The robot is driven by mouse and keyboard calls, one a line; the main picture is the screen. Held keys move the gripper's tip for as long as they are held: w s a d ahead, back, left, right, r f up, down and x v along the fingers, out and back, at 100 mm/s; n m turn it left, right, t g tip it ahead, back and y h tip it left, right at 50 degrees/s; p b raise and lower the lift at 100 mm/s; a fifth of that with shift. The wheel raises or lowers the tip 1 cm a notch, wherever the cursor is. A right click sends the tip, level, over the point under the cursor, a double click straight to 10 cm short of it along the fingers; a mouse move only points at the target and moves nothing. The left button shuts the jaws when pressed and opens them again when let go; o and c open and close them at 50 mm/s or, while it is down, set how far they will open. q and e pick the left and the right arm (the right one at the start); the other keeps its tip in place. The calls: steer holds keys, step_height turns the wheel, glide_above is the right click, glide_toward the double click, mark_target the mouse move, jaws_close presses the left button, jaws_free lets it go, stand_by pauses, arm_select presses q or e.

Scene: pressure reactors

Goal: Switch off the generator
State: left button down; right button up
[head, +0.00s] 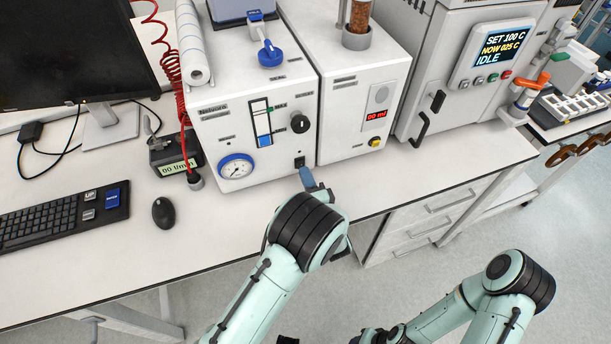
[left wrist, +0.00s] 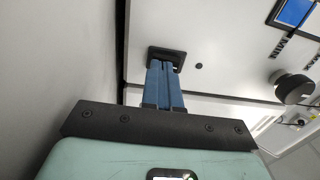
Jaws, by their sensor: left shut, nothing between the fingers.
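The generator (head: 212,129) is a white box on the bench with a round pressure gauge (head: 236,168), a black knob (head: 299,123) and a blue level column. A small black switch (head: 299,162) sits low on its front, near the right edge. My left gripper (head: 306,178) is shut and empty, with its blue fingers right in front of this switch. In the left wrist view the fingertips (left wrist: 164,68) overlap the lower part of the black switch (left wrist: 167,53), and I cannot tell whether they touch it. The switch's position is not readable. My right gripper's fingers do not show.
A white unit (head: 345,110) with a red display and yellow button stands right of the generator. A reactor with a screen (head: 492,50) reads IDLE. The bench front strip is clear.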

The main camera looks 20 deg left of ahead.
arm_select(q)
steer(key=b+v, duration=0.1)
steer(key=v, duration=1.2)
steer(key=shift+f+b, duration=0.2)
steer(key=shift+b, duration=0.1)
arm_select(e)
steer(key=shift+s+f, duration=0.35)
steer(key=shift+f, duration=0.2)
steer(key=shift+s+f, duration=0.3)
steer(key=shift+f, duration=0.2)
arm_select(q)
steer(key=shift+f, duration=0.1)
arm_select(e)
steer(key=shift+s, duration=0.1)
